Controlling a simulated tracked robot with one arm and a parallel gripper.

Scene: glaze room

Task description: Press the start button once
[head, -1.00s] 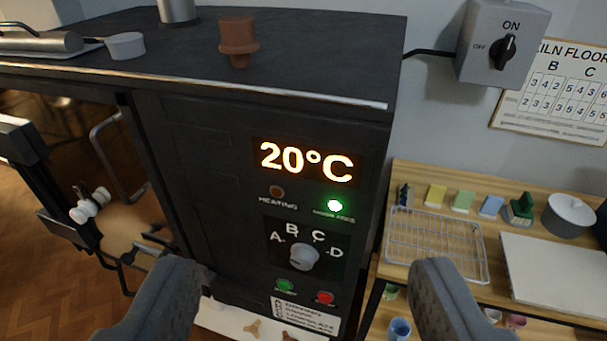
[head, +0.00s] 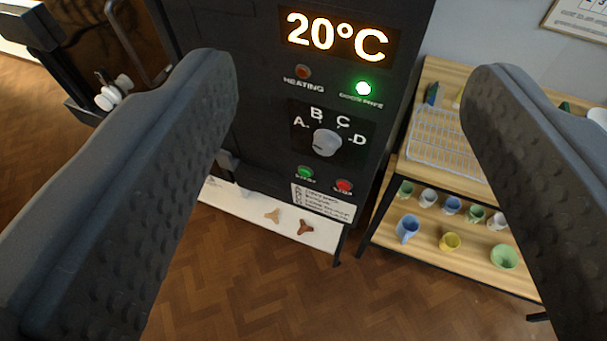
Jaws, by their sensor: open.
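The green start button (head: 305,172) is on the lower front of the black kiln control panel (head: 265,110), with a small blurred label under it. A red stop button (head: 344,186) sits to its right. My gripper (head: 350,75) is open and empty, its two grey fingers wide apart in the foreground. The panel and the button show between the fingers, farther off; neither finger touches the button. A grey dial (head: 326,142) marked A, B, C, D is just above the buttons. The display (head: 338,38) reads 20°C.
The green lamp (head: 363,88) is lit and the heating lamp (head: 303,72) looks dim. A wooden shelf (head: 480,235) with several cups and a wire rack (head: 440,140) stands on the right. A white ledge (head: 240,208) lies below the panel. Wooden floor is clear in front.

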